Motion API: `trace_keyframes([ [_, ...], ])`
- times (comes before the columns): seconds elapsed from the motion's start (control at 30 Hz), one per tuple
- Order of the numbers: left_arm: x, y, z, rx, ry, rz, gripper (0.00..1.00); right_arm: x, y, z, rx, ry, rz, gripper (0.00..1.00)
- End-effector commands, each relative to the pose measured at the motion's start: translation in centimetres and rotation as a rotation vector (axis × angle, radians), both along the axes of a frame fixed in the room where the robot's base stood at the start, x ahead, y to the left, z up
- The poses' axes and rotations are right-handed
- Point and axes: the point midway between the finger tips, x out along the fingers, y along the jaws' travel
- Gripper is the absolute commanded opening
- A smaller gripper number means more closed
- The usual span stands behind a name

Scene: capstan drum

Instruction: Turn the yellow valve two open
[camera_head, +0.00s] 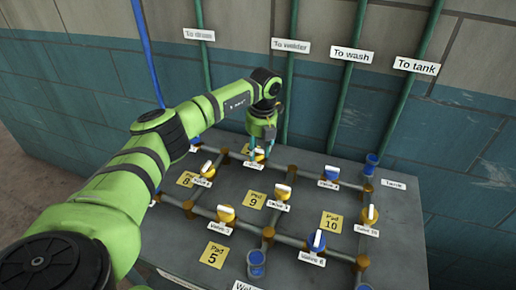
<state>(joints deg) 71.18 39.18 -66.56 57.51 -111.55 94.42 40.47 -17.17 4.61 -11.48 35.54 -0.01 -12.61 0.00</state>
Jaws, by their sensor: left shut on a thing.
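A yellow valve (259,156) with a pale handle sits on the pipes at the back of the grey panel. Its label is partly covered and too small to read. My left gripper (262,150) reaches down onto this valve from above and is shut on its handle. The fingers hide part of the valve, so I cannot tell the handle's exact angle. My right gripper is not in view.
Other yellow valves stand nearby: one at left (207,170), one near the middle (282,192), one in front (226,214) and one at right (370,214). Blue valves (331,174) (317,240) share the panel. Green pipes (352,80) rise along the wall behind.

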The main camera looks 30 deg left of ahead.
Motion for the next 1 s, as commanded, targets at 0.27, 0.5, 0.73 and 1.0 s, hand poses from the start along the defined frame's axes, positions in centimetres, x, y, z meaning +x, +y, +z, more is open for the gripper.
trace_keyframes([
  [0.27, 0.2, 0.0, 0.2, 0.000, -0.008, 0.003, 0.07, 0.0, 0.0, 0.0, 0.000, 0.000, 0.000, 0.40],
  [0.5, 0.1, 0.1, 0.1, 0.000, -0.005, 0.002, 0.63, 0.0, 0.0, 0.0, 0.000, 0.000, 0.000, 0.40],
  [0.73, 0.1, 0.0, 0.5, 0.000, -0.005, 0.002, 0.63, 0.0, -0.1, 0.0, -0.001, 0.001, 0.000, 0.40],
  [1.0, 0.4, -0.3, 5.3, 0.000, -0.009, 0.000, 0.63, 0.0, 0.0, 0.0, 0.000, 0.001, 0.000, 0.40],
])
